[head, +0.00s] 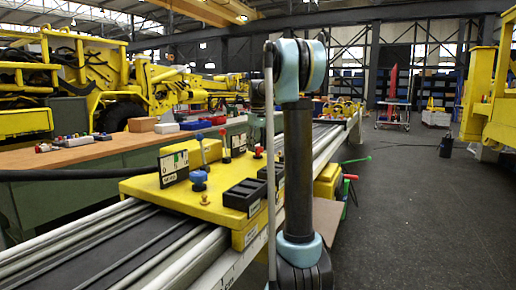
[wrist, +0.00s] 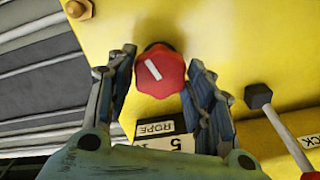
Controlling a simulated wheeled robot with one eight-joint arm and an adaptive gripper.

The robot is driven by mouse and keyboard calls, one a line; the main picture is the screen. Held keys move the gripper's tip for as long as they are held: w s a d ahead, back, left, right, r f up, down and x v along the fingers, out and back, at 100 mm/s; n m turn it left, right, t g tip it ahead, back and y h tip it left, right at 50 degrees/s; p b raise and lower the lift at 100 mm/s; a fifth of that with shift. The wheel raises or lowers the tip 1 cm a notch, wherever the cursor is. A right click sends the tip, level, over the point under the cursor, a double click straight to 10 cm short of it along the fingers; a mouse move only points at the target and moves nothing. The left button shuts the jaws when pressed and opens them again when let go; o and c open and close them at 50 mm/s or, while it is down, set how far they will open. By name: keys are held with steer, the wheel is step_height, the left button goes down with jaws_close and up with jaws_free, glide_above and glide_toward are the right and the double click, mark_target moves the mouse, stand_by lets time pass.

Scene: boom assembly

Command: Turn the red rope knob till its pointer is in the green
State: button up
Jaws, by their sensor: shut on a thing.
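The red rope knob (wrist: 160,72) shows in the wrist view on a yellow panel, with a white pointer line slanting from upper left to lower right. My gripper (wrist: 162,66) has one finger on each side of the knob and is shut on it. The rope dial plate (wrist: 165,128), with "ROPE" and a 5, stands just below the knob and is partly hidden by my fingers. No green shows on the visible part of this plate. In the head view my arm stands in front of the panel, and I cannot read the rope pointer there.
The yellow panel (head: 166,196) also carries a blue knob (head: 198,181), a dial plate (head: 173,166), black boxes (head: 243,194) and upright levers. A red-ended lever (wrist: 287,137) is right of my fingers in the wrist view. The floor at the right is mostly open.

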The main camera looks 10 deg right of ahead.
mark_target(258, 147)
steer(key=shift+m, duration=2)
steer(key=o, duration=1.1)
step_height(258, 147, up, 12)
steer(key=shift+w+f, duration=0.1)
